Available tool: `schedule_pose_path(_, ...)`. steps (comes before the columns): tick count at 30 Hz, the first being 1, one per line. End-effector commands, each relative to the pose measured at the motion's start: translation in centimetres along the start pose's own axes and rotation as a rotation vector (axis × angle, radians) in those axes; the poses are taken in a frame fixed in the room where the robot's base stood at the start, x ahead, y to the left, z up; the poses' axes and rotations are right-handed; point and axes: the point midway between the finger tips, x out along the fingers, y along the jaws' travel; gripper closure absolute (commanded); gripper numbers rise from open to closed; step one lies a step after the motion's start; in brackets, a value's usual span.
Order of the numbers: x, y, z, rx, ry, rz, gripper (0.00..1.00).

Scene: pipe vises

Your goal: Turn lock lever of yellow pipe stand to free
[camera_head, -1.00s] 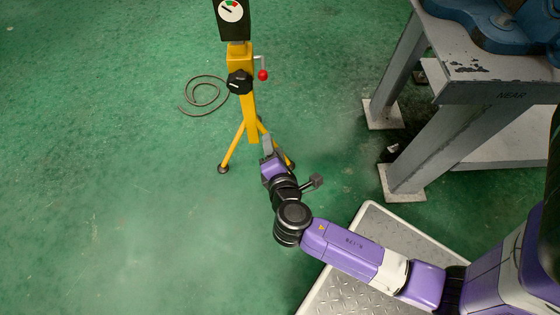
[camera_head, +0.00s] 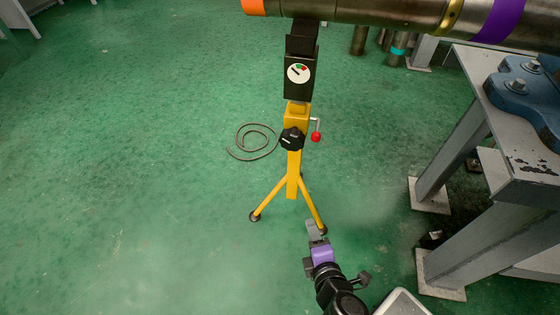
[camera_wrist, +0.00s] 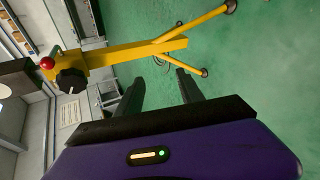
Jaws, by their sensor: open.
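The yellow pipe stand (camera_head: 294,172) stands upright on three splayed legs, left of the grey bench. A thin metal lever with a red ball end (camera_head: 316,136) sticks out from its right side. My gripper (camera_head: 313,228) is open and empty, low by the stand's right front foot, apart from the lever. In the wrist view, the stand lies sideways beyond my fingers (camera_wrist: 163,90), with the red ball (camera_wrist: 47,62) and knob (camera_wrist: 70,80) at left.
A thick metal pipe (camera_head: 400,12) with orange and purple bands crosses above the stand; contact with its head is unclear. The grey bench (camera_head: 500,190) with a blue vise part (camera_head: 525,100) is at right. A coiled cable (camera_head: 256,142) lies behind the stand. Floor at left is clear.

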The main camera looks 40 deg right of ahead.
Motion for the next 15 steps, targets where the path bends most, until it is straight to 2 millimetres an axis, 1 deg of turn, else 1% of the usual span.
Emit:
schedule_pose_path(6,0.0,0.0,0.0,0.003,0.0,0.0,0.55)
schedule_pose_path(8,0.0,0.2,-0.3,0.021,0.012,0.006,0.55)
schedule_pose_path(10,-0.1,0.5,-1.4,0.075,0.056,0.014,0.55)
schedule_pose_path(12,-0.4,1.7,-3.0,0.169,0.128,0.028,0.55)
schedule_pose_path(14,-1.4,2.4,-4.3,0.27,0.204,0.028,0.55)
schedule_pose_path(15,-2.4,2.7,-5.0,0.345,0.259,0.023,0.55)
